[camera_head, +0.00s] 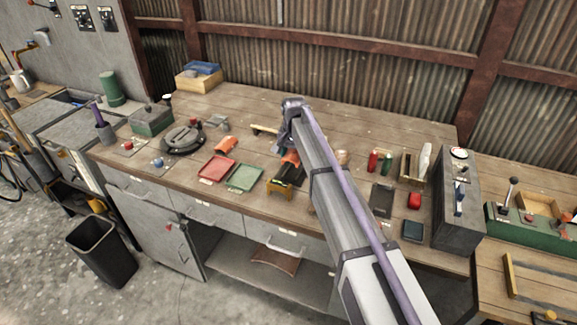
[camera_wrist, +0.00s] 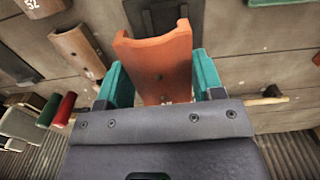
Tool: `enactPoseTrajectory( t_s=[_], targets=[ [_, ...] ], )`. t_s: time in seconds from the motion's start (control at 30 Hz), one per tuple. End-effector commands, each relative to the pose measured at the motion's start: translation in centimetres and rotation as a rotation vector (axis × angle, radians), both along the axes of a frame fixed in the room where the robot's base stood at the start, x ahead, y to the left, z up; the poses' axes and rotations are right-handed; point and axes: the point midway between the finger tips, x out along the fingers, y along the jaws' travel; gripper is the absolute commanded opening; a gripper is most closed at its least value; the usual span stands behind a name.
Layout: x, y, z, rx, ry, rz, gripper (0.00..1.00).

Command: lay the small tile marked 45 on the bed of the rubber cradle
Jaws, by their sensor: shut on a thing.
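My gripper (camera_wrist: 161,76) is shut on an orange curved tile (camera_wrist: 155,58), with one teal finger on each side of it. A small white mark shows near the tile's lower end, too partly hidden to read. The tile also shows below my wrist in the head view (camera_head: 291,157). The rubber cradle (camera_head: 280,188), with a yellowish end piece and dark bed, stands just in front of the tile on the bench. Its dark part (camera_wrist: 150,14) shows past the tile's end in the wrist view. My arm hides part of the cradle; I cannot tell whether tile and cradle touch.
A red tray (camera_head: 217,168) and a green tray (camera_head: 244,177) lie left of the cradle. A brown tile (camera_wrist: 78,48) lies beside the gripper. Red (camera_head: 372,161) and green (camera_head: 387,162) cylinders stand to the right. The back bench is mostly clear.

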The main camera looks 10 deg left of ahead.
Motion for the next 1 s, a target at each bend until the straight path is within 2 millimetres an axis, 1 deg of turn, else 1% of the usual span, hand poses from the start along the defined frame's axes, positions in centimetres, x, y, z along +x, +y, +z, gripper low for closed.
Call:
enactPoseTrajectory(
  t_s=[0.03,0.13,0.27,0.43,0.57,0.8,0.9,1.0],
  targets=[
    [1.2,0.1,-0.9,0.000,0.000,-0.006,0.36],
    [2.1,0.3,-0.5,0.000,0.000,-0.013,0.36],
    [2.1,0.3,-0.5,0.000,0.000,-0.018,0.36],
    [2.0,0.3,-1.4,0.000,0.000,-0.018,0.36],
    [2.0,0.3,-2.8,0.000,0.000,-0.018,0.36],
    [2.0,0.3,-6.0,0.000,0.000,-0.018,0.36],
    [2.0,0.3,-6.9,0.000,0.000,-0.018,0.36],
    [2.0,0.3,-7.2,0.000,0.000,-0.018,0.36]
  ],
)
